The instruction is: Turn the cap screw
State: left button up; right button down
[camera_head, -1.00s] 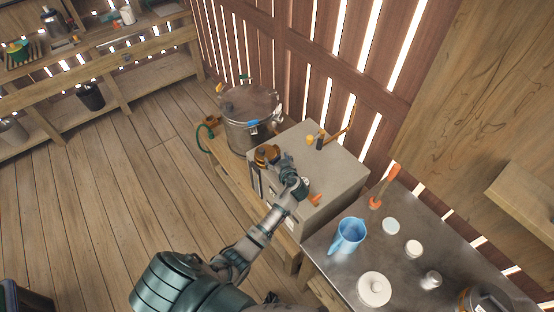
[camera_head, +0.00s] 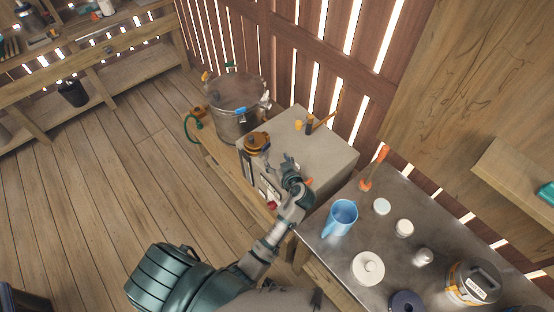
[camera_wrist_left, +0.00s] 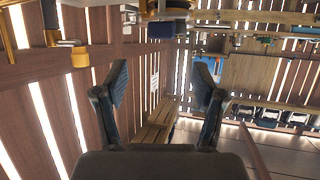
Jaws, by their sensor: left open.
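An orange-brown round cap (camera_head: 256,141), which looks like the cap screw, sits at the left corner of the grey box in the head view. My left gripper (camera_head: 288,164) is above the box's front part, to the right of the cap and apart from it. In the left wrist view the gripper (camera_wrist_left: 160,95) has its two fingers spread wide with nothing between them. I cannot make out the cap in the wrist view. My right gripper is not in view.
A metal pot (camera_head: 238,108) stands behind the cap. The grey box (camera_head: 325,155) has small yellow and black fittings on top. To the right, a metal table (camera_head: 330,255) holds a blue jug (camera_head: 341,217), a white lid (camera_head: 368,268) and jars.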

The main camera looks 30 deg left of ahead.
pick_arm(q)
jog(key=a+f+m, duration=0.1)
jog(key=a, duration=0.1)
jog(key=s+a+f+t, duration=0.1)
jog(key=a+f, duration=0.1)
jog(key=a, duration=0.1)
jog(key=s+a+f+m+h, duration=0.1)
jog(key=a+f, duration=0.1)
jog(key=a, duration=0.1)
jog(key=shift+s+a+m+t, duration=0.25)
jog(key=shift+m+t, duration=0.05)
jog(key=c, duration=0.4)
jog(key=s+a+r+m+t+h, duration=0.3)
jog(key=s+a+m+h, duration=0.2)
jog(key=a+m+h, duration=0.3)
jog(key=m+h, duration=0.2)
jog(key=h, duration=0.2)
send_near(265, 145)
jog(key=b+x, duration=0.1)
jog(key=x, duration=0.8)
jog(key=shift+w+d+f, duration=0.1)
jog(key=shift+w+d, duration=0.1)
jog(key=shift+w+f, duration=0.25)
jog(key=shift+w, duration=0.2)
jog(key=shift+a, duration=0.1)
jog(key=shift+a+f, duration=0.1)
